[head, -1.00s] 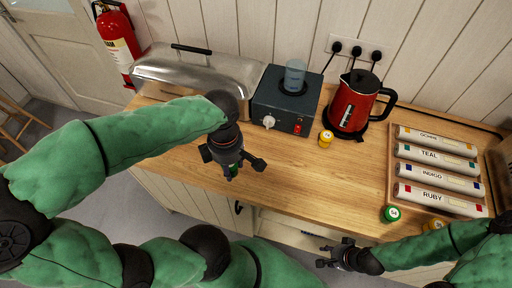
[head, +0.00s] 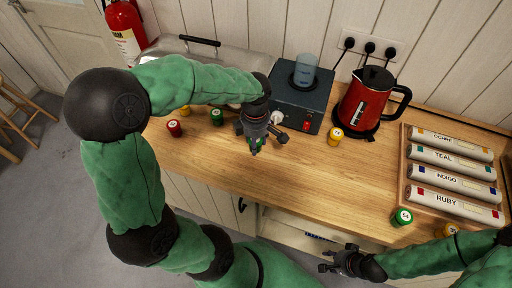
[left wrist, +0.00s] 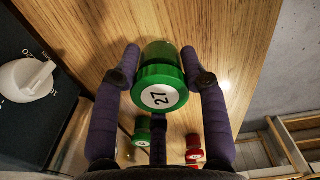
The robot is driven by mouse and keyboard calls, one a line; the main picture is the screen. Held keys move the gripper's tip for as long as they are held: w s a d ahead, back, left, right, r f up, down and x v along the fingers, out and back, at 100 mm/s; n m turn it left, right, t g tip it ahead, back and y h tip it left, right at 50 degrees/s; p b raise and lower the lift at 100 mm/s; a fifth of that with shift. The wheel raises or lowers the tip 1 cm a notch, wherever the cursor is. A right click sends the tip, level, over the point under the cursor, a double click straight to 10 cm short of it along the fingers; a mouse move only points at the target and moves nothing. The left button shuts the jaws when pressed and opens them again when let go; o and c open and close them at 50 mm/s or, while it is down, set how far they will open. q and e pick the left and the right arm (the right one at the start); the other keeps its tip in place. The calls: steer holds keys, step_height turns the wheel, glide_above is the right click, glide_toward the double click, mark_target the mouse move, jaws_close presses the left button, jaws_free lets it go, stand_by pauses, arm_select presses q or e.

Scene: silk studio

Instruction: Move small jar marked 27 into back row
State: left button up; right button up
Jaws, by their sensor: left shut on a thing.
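The green-lidded small jar marked 27 (left wrist: 161,92) is between the fingers of my left gripper (left wrist: 167,84) in the left wrist view, its numbered lid facing the camera. In the head view my left gripper (head: 255,148) points down over the wooden counter, in front of the dark heater box; the jar is hidden there. Whether the jar touches the counter I cannot tell. My right gripper (head: 326,261) is low at the counter's front edge, fingers apart and empty.
Red (head: 174,128), green (head: 216,117) and yellow (head: 185,110) jars stand at left. A yellow jar (head: 335,136) stands before the red kettle (head: 367,100). Another green jar (head: 402,217) stands by the roll tray (head: 407,160). The heater box (head: 290,98) is close behind my left gripper.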

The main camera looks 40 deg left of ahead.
arm_select(q)
steer(key=shift+w+f+b, duration=0.2)
steer(key=shift+f+b, duration=0.25)
steer(key=shift+f, duration=1.35)
steer(key=shift+f, duration=0.1)
steer(key=shift+f, duration=0.15)
steer(key=o, duration=1.2)
steer(key=shift+r, duration=0.2)
step_height(320, 180, up, 11)
steer(key=p, duration=0.3)
steer(key=shift+r, duration=0.55)
